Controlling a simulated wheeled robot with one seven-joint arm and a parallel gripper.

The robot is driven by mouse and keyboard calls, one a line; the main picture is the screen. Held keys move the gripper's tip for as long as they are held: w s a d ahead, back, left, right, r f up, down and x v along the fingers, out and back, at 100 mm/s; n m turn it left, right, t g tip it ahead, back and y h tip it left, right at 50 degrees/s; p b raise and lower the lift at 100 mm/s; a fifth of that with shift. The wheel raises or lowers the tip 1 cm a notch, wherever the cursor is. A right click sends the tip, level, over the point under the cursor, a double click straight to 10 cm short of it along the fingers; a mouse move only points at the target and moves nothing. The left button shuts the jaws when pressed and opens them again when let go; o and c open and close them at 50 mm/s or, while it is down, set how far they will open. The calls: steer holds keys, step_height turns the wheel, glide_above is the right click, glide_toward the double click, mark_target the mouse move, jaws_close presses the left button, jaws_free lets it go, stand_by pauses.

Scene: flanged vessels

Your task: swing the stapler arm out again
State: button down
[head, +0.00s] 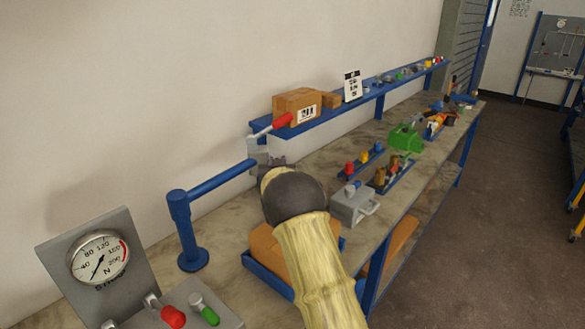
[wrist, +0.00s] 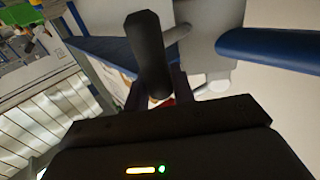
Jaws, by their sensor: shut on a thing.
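The stapler arm (head: 222,181) is a blue bar reaching from a blue post (head: 187,230) toward the wall shelf. At its far end is a grey head (head: 257,150) with a red-tipped lever (head: 270,125). My forearm and wrist hide most of my gripper in the head view. In the wrist view my gripper (wrist: 157,88) is shut on a dark, rounded handle (wrist: 148,50) at the stapler head. The blue bar (wrist: 270,45) runs off to the right there, and the grey head (wrist: 208,45) is beside the handle.
A force gauge (head: 98,257) and red and green knobs stand at the lower left. A cardboard box (head: 297,105) sits on the blue wall shelf. A grey box (head: 352,205), small parts trays and a green item (head: 405,138) are on the bench.

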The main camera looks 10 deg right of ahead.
steer(key=shift+w+a, duration=0.15)
steer(key=shift+a, duration=0.2)
steer(key=c, duration=1.2)
jaws_free()
steer(key=shift+a, duration=0.1)
steer(key=shift+d, duration=0.2)
steer(key=s+a+b, duration=0.3)
steer(key=s+b, duration=0.1)
steer(key=s, duration=1.3)
steer(key=shift+s, duration=0.15)
